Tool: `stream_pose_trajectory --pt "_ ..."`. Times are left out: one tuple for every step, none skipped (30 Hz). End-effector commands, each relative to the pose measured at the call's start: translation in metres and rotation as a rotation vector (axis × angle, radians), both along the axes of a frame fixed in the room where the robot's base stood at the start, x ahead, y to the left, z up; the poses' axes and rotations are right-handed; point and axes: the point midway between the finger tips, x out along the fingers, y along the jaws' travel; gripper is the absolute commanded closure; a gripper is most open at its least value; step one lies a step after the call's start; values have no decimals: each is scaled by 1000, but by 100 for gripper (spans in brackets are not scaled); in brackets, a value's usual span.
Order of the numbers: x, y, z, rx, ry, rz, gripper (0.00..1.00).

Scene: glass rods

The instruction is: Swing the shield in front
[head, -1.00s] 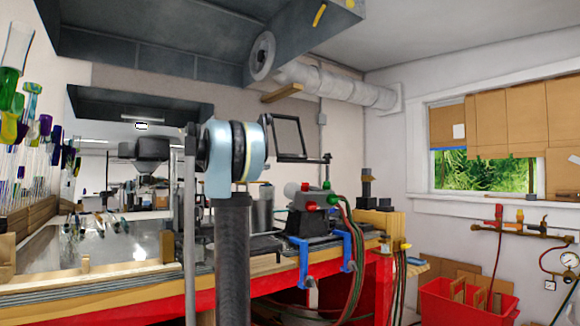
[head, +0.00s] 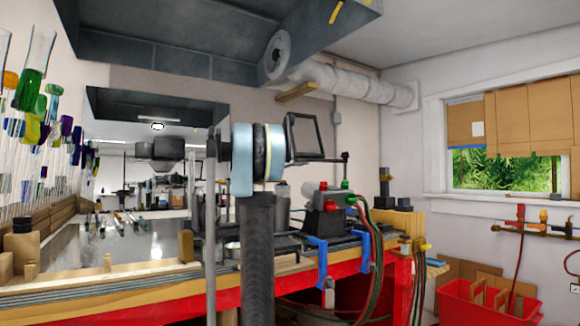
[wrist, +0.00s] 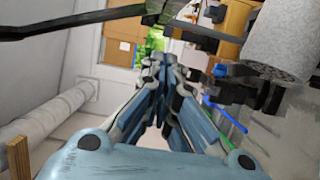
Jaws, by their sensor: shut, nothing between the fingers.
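The shield (head: 304,137) is a dark-framed, see-through pane above the bench in the head view, just right of my arm. A thin horizontal bar at its lower edge runs right to a short dark post. In the head view my gripper is hidden behind my own arm. In the wrist view my gripper (wrist: 160,62) is shut and empty, its fingertips together. A dark bar crosses the upper left of the wrist view near the fingertips; I cannot tell whether it belongs to the shield or touches the gripper.
A burner (head: 328,198) with red and green knobs stands on the bench beside blue clamps (head: 317,262) and hoses. A metal hood (head: 200,50) hangs above. A red bin (head: 480,303) sits at the lower right.

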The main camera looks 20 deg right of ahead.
Motion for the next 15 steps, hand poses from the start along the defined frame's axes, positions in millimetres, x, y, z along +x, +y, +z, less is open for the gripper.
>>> stream_pose_trajectory --pt "-8 1 0 0 0 1 100" --pt "-11 1 0 0 0 1 100" --pt "-15 1 0 0 0 1 100" --pt "-18 1 0 0 0 1 100" --pt "-21 0 0 0 0 1 100" --pt "-24 0 0 0 0 1 100" --pt "-26 0 0 0 0 1 100" --pt "-27 0 0 0 0 1 100" --pt "-29 0 0 0 0 2 100" --pt "-30 0 0 0 0 2 100" --pt "-31 0 0 0 0 2 100" --pt "-32 0 0 0 0 2 100" --pt "-32 0 0 0 0 2 100" --pt "-32 0 0 0 0 2 100" --pt "-33 0 0 0 0 2 100"
